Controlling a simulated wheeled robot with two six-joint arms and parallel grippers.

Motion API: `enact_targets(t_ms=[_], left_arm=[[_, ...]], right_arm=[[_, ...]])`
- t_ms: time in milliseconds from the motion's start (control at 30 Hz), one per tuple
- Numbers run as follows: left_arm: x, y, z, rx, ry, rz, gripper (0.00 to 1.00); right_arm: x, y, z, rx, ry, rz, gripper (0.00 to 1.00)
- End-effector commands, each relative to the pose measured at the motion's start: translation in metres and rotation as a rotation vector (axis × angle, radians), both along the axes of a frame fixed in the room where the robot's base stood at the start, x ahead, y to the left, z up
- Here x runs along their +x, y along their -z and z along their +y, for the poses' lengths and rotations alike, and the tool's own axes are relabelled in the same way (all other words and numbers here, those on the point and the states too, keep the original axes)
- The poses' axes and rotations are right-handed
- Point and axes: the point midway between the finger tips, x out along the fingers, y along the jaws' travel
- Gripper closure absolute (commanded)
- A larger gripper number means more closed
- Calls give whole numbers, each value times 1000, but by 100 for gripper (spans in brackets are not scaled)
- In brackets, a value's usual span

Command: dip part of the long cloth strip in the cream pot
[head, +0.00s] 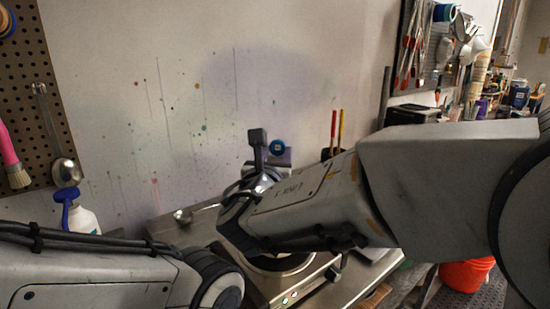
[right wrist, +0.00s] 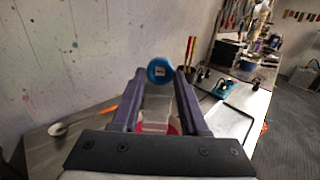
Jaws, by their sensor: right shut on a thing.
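I cannot make out the cream pot in either view. My left arm shows at the lower left of the head view, with its gripper out of view.
A steel bench unit (head: 318,284) with a dark round top (head: 282,263) and small lights lies under my right arm. A spray bottle (head: 79,215) stands left, a ladle (head: 63,160) hangs there, and a red bucket (head: 465,273) stands right.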

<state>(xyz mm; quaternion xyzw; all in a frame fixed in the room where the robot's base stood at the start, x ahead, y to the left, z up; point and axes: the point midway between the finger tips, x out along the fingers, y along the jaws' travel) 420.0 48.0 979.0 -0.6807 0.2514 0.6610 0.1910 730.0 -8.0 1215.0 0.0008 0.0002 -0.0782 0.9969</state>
Motion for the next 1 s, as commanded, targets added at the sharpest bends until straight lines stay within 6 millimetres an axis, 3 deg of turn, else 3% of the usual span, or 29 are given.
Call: enact_targets(t_ms=[33,700,1000], left_arm=[[0,-8,0,0,0,0,50],[0,-55,0,0,0,0,50],[0,-58,0,0,0,0,50]], right_arm=[[0,-10,0,1,0,-1,100],[0,-76,0,1,0,0,100],[0,-81,0,0,0,0,100]])
